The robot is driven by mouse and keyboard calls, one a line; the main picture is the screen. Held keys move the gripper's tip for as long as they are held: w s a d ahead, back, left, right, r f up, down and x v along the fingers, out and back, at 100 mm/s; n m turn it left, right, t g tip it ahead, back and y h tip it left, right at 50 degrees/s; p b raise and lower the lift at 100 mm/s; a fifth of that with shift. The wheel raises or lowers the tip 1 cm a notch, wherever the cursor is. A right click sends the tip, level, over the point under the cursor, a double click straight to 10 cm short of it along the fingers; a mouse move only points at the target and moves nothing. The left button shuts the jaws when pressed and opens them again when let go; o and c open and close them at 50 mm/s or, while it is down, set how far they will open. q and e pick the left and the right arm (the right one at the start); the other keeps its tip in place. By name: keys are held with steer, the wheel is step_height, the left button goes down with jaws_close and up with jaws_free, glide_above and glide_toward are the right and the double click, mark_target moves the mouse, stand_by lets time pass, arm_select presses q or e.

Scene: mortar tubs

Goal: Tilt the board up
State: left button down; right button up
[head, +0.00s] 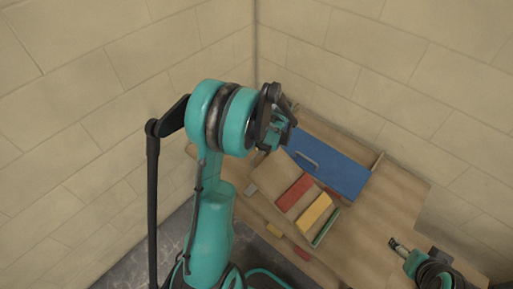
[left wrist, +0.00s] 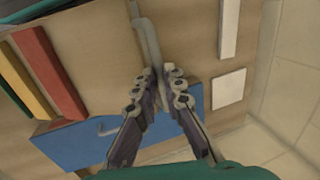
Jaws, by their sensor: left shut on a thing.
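A light brown wooden board (head: 278,165) lies under several coloured pieces, and its surface (left wrist: 195,50) fills much of the left wrist view. My left gripper (head: 288,112) is over its far left part in the head view. In the left wrist view my left gripper (left wrist: 163,72) is shut on a thin pale bar (left wrist: 147,35) that rises between the fingertips. How the bar joins the board is hidden. My right gripper (head: 398,245) is at the lower right in the head view, apart from the board; its finger gap is too small to tell.
A blue panel (head: 343,175) with a thin metal handle (head: 306,159) lies beside a red block (head: 294,192), a yellow block (head: 314,213) and a green strip (head: 326,228). White pieces (left wrist: 229,90) lie near the gripper. Block walls (head: 370,60) meet behind. Bare wood is at right.

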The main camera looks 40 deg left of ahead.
arm_select(q)
steer(key=d+r+p, duration=0.2)
steer(key=d+r, duration=0.2)
steer(key=r, duration=0.1)
steer(key=shift+s+d+r+p, duration=0.2)
steer(key=shift+d+r+p, duration=0.05)
steer(key=shift+d+p, duration=0.15)
steer(key=c, duration=2.3)
jaws_free()
steer(key=shift+d+r, duration=0.1)
steer(key=shift+d, duration=0.05)
steer(key=o, duration=0.7)
steer(key=shift+d+y, duration=0.2)
steer(key=shift+y, duration=0.1)
steer(key=shift+a, duration=0.1)
steer(key=shift+a, duration=0.1)
